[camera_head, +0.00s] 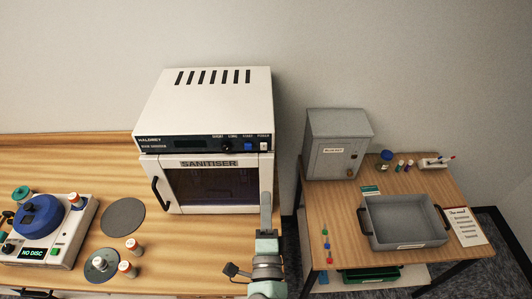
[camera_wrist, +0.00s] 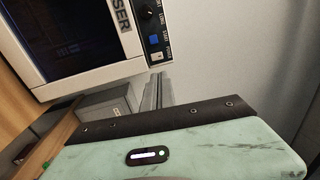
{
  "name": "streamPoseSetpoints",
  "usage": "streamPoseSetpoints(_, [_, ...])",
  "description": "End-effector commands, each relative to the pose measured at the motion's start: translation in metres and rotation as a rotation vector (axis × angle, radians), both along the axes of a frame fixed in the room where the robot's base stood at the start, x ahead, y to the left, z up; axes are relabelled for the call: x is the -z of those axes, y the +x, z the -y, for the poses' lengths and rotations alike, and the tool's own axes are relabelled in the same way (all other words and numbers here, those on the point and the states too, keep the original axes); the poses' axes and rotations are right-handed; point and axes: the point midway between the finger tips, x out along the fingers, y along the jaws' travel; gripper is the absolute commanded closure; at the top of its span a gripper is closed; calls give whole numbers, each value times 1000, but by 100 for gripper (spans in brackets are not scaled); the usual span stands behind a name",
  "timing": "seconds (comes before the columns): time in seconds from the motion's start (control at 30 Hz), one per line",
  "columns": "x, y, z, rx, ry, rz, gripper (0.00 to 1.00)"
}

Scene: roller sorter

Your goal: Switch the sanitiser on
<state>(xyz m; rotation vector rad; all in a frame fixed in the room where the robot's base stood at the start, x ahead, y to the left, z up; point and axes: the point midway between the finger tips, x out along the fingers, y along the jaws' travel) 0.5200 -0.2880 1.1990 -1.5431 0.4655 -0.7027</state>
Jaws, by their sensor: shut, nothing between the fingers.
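The sanitiser (camera_head: 219,105) is a white cabinet at the back of the wooden bench, with its glass door (camera_head: 212,186) shut. Its dark control strip has a blank display (camera_head: 193,143), a black knob (camera_head: 226,147), a blue start button (camera_head: 248,146) and a white power switch (camera_head: 264,146) at the right end. In the wrist view, the blue button (camera_wrist: 154,38) and the power switch (camera_wrist: 157,57) show at the top. My gripper (camera_head: 266,197) is shut and empty, in front of the cabinet's right edge and below the power switch, apart from it.
A grey wall cabinet box (camera_head: 336,145) and a grey tray (camera_head: 405,222) stand on the lower table at right. A disc machine (camera_head: 45,230), a grey disc (camera_head: 123,218) and small orange pots (camera_head: 133,246) are on the bench at left. Open space lies above the gripper.

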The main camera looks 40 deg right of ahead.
Motion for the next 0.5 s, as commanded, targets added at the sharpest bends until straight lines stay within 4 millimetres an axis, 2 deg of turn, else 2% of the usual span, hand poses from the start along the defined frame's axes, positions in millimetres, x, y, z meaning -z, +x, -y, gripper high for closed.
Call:
streamPoseSetpoints(0.3, [-1, 2, 1, 0, -2, -1, 100])
streamPoseSetpoints(0.5, [-7, 18, 17, 3, -5, 1, 100])
